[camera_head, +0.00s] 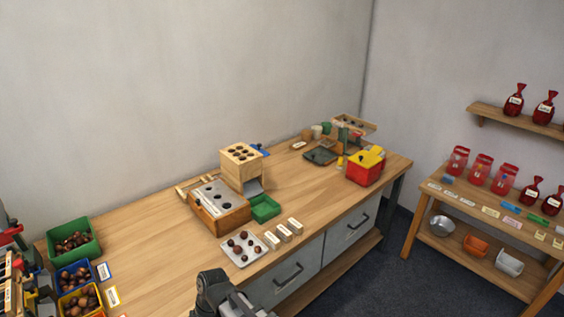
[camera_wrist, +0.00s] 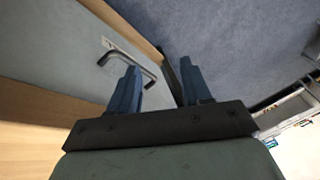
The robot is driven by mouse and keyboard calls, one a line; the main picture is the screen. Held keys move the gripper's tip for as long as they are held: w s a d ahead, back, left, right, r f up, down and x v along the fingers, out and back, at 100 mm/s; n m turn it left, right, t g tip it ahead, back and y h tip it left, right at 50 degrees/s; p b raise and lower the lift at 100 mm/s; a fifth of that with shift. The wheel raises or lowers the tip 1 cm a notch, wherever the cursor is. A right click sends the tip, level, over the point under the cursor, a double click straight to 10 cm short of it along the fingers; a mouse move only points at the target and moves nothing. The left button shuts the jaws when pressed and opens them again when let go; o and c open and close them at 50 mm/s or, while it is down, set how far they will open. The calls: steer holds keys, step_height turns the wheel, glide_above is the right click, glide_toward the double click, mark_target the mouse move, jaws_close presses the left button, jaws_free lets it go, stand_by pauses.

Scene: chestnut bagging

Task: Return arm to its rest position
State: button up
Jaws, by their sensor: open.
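My gripper shows in the wrist view (camera_wrist: 158,85) with its two blue fingers spread apart and nothing between them. Beyond the fingers are a grey drawer front with a dark handle (camera_wrist: 127,58) and the blue-grey floor. In the head view, part of my arm (camera_head: 228,298) shows at the bottom centre, in front of the workbench (camera_head: 150,240). The fingertips cannot be made out in that view. The arm touches nothing that I can see.
On the bench stand a wooden sorter (camera_head: 220,205), a white tray of chestnuts (camera_head: 243,250), green (camera_head: 92,250) and other bins, and a red-yellow box (camera_head: 364,168). A shelf rack (camera_head: 480,252) with red bags stands right. Floor (camera_head: 400,285) between bench and rack is clear.

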steer(key=w+d+f+m+h, duration=0.1)
steer(key=d+f+m, duration=0.6)
steer(key=d, duration=0.5)
steer(key=d+f+m+h, duration=0.1)
steer(key=d+f+m, duration=0.3)
steer(key=d+f, duration=0.7)
steer(key=s+d+f+m+g, duration=0.1)
steer(key=s+d+f+m, duration=0.3)
steer(key=s+d, duration=0.3)
steer(key=s+d+f+m+g, duration=0.2)
steer(key=s+d+f+m, duration=0.2)
steer(key=d, duration=0.8)
steer(key=s+m, duration=0.2)
steer(key=s, duration=0.1)
steer(key=shift+s+d+f+m, duration=0.15)
steer(key=shift+s+f+m, duration=0.15)
steer(key=shift+s+f, duration=0.1)
steer(key=shift+r, duration=0.1)
